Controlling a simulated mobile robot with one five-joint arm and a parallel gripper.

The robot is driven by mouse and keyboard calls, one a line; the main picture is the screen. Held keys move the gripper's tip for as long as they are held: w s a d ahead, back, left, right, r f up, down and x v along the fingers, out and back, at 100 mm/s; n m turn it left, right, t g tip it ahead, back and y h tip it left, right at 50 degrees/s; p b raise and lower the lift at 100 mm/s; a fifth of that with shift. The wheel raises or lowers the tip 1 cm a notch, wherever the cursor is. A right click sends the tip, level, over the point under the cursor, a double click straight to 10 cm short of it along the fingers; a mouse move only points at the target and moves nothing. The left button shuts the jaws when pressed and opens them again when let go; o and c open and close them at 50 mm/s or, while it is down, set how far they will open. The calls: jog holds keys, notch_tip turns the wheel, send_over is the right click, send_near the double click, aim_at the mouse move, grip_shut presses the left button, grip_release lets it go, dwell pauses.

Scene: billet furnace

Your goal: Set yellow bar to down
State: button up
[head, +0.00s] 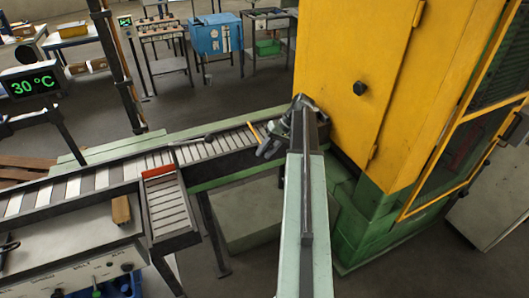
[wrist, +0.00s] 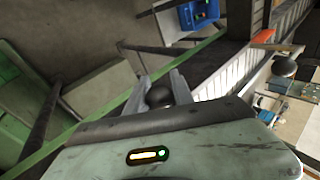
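The yellow bar (head: 254,131) is a short, thin piece standing at a tilt on the roller conveyor, close to the yellow cabinet. My gripper (head: 268,148) is just right of it in the head view, over the conveyor's near edge, with a small apparent gap. In the wrist view my gripper's two fingers (wrist: 160,88) stand apart, and a dark round knob-like thing (wrist: 160,96) shows between them. I cannot tell whether they touch it. I cannot make out the yellow bar in the wrist view.
The yellow cabinet (head: 352,70) on a green base stands close at right. The roller conveyor (head: 95,180) runs left, with a red bar (head: 158,170) on its side branch. A display (head: 33,85) reads 30 °C. Tables and a blue cabinet (head: 214,37) stand behind.

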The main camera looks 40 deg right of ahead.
jog(key=o, duration=0.4)
jog(key=shift+d+r, duration=0.1)
jog(key=p+v, duration=0.6)
jog(key=v, duration=0.1)
jog(key=shift+s+d+r, duration=0.1)
jog(key=shift+d+r, duration=0.1)
jog(key=shift+r, duration=0.05)
